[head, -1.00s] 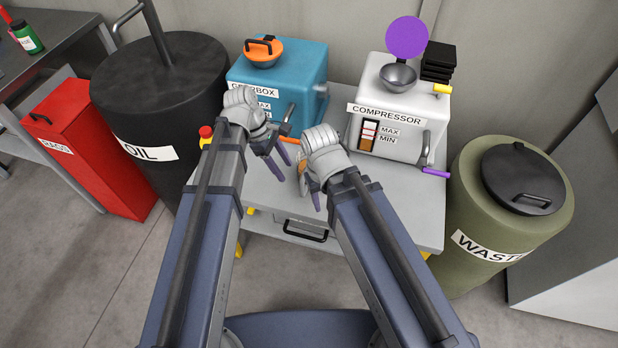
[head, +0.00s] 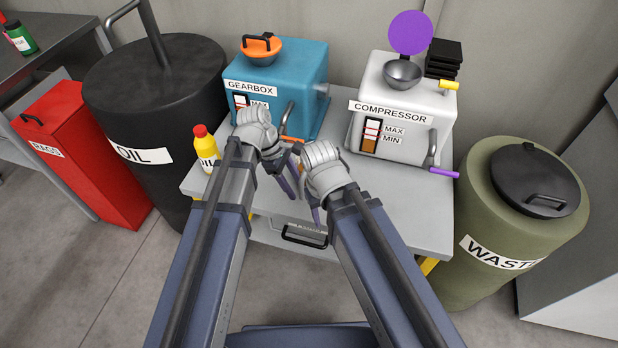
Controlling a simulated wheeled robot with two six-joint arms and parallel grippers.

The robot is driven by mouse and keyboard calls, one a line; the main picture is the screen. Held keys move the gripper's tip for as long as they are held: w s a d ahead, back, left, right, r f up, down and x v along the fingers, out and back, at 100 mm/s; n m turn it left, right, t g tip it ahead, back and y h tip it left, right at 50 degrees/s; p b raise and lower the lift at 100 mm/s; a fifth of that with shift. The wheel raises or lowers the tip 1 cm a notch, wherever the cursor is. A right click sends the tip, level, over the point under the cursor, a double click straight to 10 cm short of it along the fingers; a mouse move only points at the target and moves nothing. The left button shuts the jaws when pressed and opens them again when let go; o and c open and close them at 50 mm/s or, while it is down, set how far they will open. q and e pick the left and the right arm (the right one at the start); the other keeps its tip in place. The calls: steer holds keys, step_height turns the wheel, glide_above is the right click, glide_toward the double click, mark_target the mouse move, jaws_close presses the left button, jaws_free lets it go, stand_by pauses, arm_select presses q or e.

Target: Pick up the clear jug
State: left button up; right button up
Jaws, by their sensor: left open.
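I cannot make out a clear jug in the head view. A small orange-tan patch (head: 298,166) shows between my two grippers, mostly hidden, and I cannot tell what it belongs to.
A blue gearbox (head: 310,75) and a white compressor (head: 430,110) stand at the table's back. A yellow bottle (head: 206,147) with a red cap stands at its left. A black oil drum (head: 150,100) and an olive waste drum (head: 480,200) flank the table. The table's right front is clear.

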mark_target(302, 200)
arm_select(q)
steer(key=b+x, duration=0.3)
steer(key=x, duration=0.1)
steer(key=shift+d+f+b, duration=0.25)
steer(key=shift+d+b, duration=0.1)
steer(key=shift+r, duration=0.1)
jaws_close()
stand_by(1.0)
